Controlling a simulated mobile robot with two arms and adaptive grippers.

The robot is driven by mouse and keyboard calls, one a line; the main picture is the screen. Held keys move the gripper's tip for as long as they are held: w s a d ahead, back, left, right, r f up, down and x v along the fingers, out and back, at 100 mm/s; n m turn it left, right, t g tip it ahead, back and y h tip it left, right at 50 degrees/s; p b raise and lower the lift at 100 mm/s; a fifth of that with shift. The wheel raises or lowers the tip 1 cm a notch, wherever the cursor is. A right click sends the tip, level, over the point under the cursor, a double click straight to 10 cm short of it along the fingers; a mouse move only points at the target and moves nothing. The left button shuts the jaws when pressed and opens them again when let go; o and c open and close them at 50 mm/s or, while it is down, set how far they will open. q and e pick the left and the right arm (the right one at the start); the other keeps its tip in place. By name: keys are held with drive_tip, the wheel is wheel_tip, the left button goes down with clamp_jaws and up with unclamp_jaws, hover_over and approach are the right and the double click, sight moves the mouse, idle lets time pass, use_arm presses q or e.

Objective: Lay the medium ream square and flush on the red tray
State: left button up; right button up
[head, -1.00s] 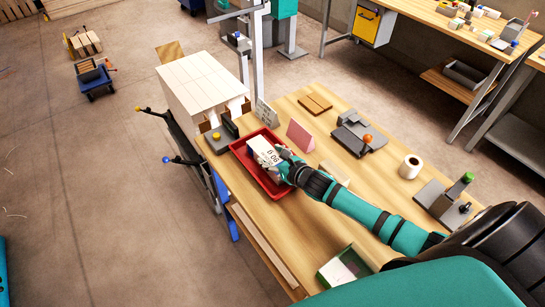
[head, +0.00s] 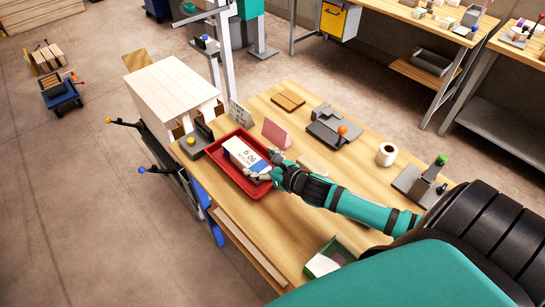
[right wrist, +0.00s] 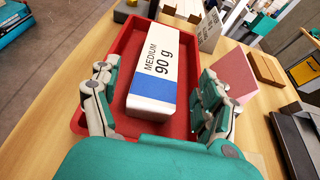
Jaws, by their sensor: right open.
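The medium ream (head: 243,152) is a white block with a blue band, marked "MEDIUM 90 g" in the right wrist view (right wrist: 155,75). It lies inside the red tray (head: 217,167), roughly along the tray's length, with red floor showing around it. I cannot tell whether it is fully flush. My right gripper (head: 258,172) is at the ream's near end. In the right wrist view its fingers (right wrist: 155,88) are spread on either side of the ream, apart from it, over the tray (right wrist: 88,118). My left gripper is not in view.
A pink wedge-shaped piece (head: 276,133) and a small sign (head: 239,113) stand beside the tray. A grey device with an orange knob (head: 333,128), a white roll (head: 386,154) and a green-edged box (head: 328,257) are also on the table. The table's front-left area is clear.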

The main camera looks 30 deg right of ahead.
drive_tip(key=v, duration=0.5)
drive_tip(key=shift+s+r+b, duration=0.15)
drive_tip(key=shift+s+b, duration=0.15)
